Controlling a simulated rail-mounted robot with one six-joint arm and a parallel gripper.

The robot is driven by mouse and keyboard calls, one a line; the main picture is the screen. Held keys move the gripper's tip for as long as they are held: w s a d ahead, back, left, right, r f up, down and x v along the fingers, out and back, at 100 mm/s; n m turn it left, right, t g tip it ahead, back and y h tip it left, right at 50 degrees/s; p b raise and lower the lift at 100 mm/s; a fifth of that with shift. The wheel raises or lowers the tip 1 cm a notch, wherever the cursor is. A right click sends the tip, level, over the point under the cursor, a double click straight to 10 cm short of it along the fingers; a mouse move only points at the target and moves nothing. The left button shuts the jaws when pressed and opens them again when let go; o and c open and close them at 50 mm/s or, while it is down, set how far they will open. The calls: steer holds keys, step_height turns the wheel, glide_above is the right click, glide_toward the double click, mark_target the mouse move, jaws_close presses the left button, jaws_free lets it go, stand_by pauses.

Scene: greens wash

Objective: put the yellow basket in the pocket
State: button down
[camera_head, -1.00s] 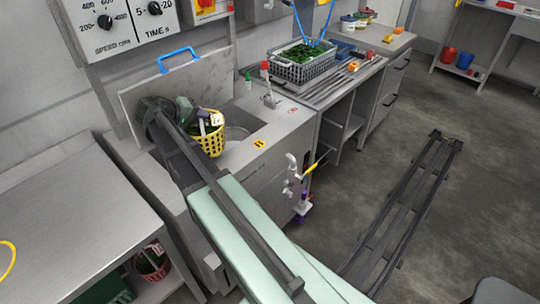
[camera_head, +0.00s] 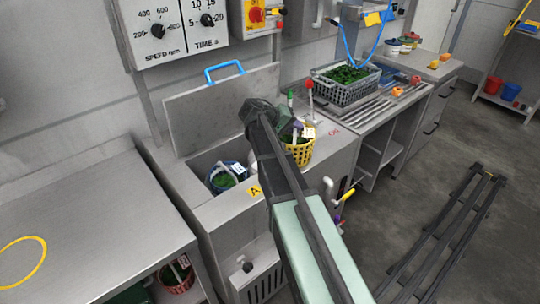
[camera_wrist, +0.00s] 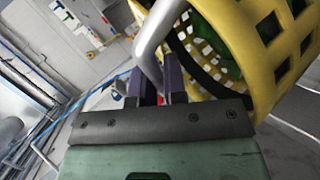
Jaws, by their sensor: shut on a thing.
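The yellow basket (camera_head: 300,154), an openwork basket with greens and a white tag, hangs from my gripper (camera_head: 294,129) over the right part of the steel wash unit. In the wrist view the basket (camera_wrist: 285,75) fills the right side, and its grey metal handle (camera_wrist: 150,48) runs between the fingers of my gripper (camera_wrist: 158,90), which is shut on it. An open basin (camera_head: 199,165) lies left of my arm, with a blue basket of greens (camera_head: 226,181) in it. My arm and the basket cover the surface below, so I cannot see a free pocket there.
A raised lid (camera_head: 218,108) with a blue handle stands behind the basin. A yellow label A (camera_head: 254,191) is on the front rim. A red-topped lever (camera_head: 309,92) stands close behind the yellow basket. A grey crate of greens (camera_head: 346,86) sits further right.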

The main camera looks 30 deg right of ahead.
steer(key=w+a, duration=0.3)
steer(key=w, duration=1.1)
step_height(320, 180, down, 18)
steer(key=b, duration=1.8)
steer(key=shift+a+f, duration=0.2)
steer(key=c, duration=1.2)
jaws_free()
steer(key=p+v, duration=0.3)
steer(key=v, duration=0.4)
steer(key=shift+a+r+p, duration=0.25)
steer(key=shift+r+p, duration=0.1)
steer(key=shift+p, duration=0.05)
